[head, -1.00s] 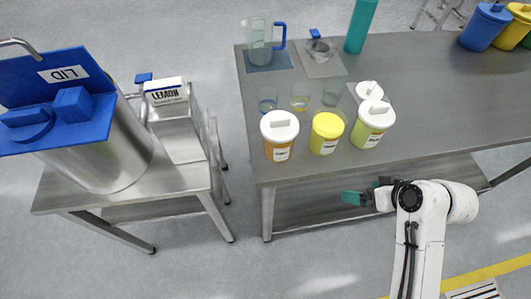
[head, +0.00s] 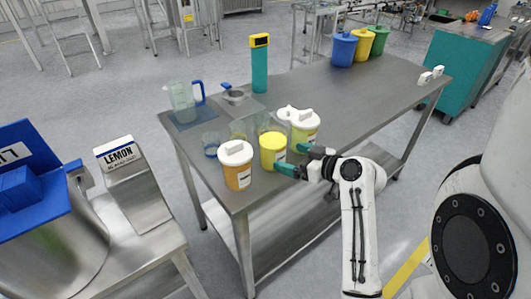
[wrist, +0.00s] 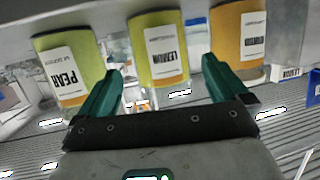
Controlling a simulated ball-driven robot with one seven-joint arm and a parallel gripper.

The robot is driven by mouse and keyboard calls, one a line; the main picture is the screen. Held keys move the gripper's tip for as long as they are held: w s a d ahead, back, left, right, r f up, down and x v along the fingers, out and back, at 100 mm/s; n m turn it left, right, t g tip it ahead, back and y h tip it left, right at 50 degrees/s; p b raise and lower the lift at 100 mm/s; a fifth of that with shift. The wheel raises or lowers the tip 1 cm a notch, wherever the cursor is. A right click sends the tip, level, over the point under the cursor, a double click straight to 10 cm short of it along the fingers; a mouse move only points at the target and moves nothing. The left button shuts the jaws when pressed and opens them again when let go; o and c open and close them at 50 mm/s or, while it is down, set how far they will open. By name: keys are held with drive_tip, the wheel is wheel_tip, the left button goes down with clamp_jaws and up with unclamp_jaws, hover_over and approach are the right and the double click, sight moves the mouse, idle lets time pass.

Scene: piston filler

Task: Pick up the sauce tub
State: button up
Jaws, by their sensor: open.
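Three labelled tubs stand in a row at the near edge of the steel table: an orange one with a white lid (head: 236,172), a yellow one with a yellow lid (head: 271,150), and a yellowish one with a white lid (head: 304,128). I cannot tell which is the sauce tub. My gripper (head: 295,161) is open and empty, beside the middle and right tubs. In the wrist view my gripper (wrist: 160,70) has its teal fingers pointing towards the middle tub (wrist: 158,52), with the PEAR tub (wrist: 66,70) and the orange tub (wrist: 238,42) on either side.
Blue (head: 342,50), yellow and green bins are at the far end. A LEMON box (head: 125,175) and steel pot are at left. The table's right half is mostly clear.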

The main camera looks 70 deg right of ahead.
sight(273, 152)
drive_tip(key=x, duration=0.4)
drive_tip(key=p+x, duration=0.1)
drive_tip(key=x, duration=0.3)
drive_tip(key=shift+w+d+f, duration=0.1)
drive_tip(key=shift+f, duration=0.2)
drive_tip(key=shift+c, duration=0.2)
drive_tip(key=c, duration=1)
drive_tip(key=shift+r, duration=0.1)
drive_tip(key=shift+c, duration=0.8)
